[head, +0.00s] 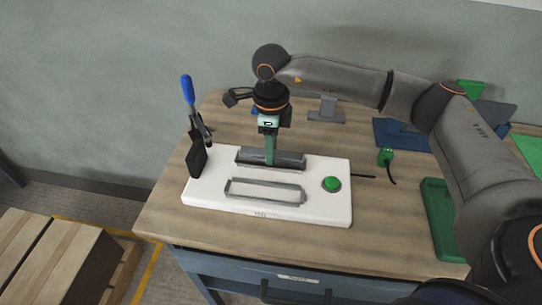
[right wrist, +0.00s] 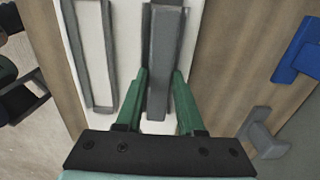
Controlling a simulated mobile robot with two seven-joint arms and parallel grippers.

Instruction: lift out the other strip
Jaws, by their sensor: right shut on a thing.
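A white base (head: 205,190) stands on the table and has two long grey-rimmed slots. The front slot (head: 232,192) is empty, with a pale floor; it also shows at the left of the right wrist view (right wrist: 88,60). A dark grey strip (head: 290,159) is at the back slot. My right gripper (head: 270,162) points down from above and is shut on this strip near its middle. In the right wrist view its green fingers lie on both sides of the strip (right wrist: 162,60). I cannot tell whether the strip is raised. My left gripper is not in view.
A blue-handled clamp (head: 188,90) with a black pad stands at the base's left end. A green button (head: 331,184) is at its right. A green tray (head: 435,205), a small green box with a cable (head: 386,156) and a grey stand (head: 326,110) are around it.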

